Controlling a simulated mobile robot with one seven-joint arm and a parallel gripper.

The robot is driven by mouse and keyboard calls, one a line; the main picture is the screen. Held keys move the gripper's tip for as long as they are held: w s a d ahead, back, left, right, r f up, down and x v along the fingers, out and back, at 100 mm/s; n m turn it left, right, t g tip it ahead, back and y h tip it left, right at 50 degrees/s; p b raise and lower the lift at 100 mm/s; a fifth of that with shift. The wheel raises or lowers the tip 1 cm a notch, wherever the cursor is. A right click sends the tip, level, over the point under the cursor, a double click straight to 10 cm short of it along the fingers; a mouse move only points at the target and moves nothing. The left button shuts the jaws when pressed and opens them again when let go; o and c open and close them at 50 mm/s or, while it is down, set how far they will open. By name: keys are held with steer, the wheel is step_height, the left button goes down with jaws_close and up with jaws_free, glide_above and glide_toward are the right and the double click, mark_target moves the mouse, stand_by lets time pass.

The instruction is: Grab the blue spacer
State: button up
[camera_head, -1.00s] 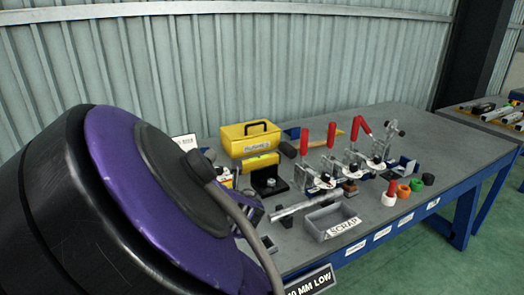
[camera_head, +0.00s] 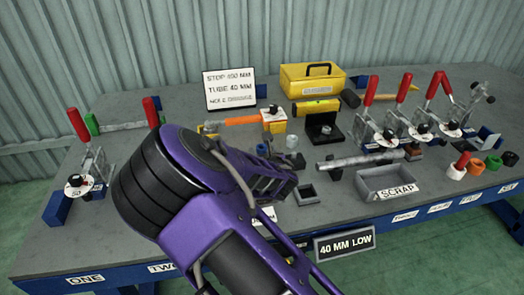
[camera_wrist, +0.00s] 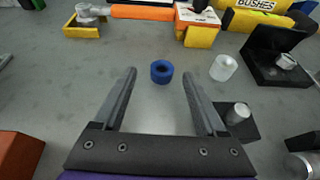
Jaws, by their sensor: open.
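The blue spacer (camera_wrist: 162,71) is a short ring with a hole, lying flat on the grey bench. In the wrist view it appears between the tips of my open, empty gripper (camera_wrist: 159,76), with a gap to each finger. I cannot tell how high the tips are above the bench. In the head view the blue spacer (camera_head: 262,149) is a small spot behind my gripper (camera_head: 287,187), which is partly hidden by my own wrist.
A white spacer (camera_wrist: 223,67) lies right of the blue one. A black bracket (camera_wrist: 280,55) and a small dark block with a pin (camera_wrist: 237,118) are further right. An orange-and-yellow tool (camera_wrist: 198,20) stands behind. A grey SCRAP bin (camera_head: 388,184) sits near the front edge.

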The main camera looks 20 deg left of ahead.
mark_target(262, 145)
steer(key=shift+d+x, duration=0.2)
steer(key=shift+x, duration=3.1)
steer(key=shift+w, duration=0.1)
jaws_close()
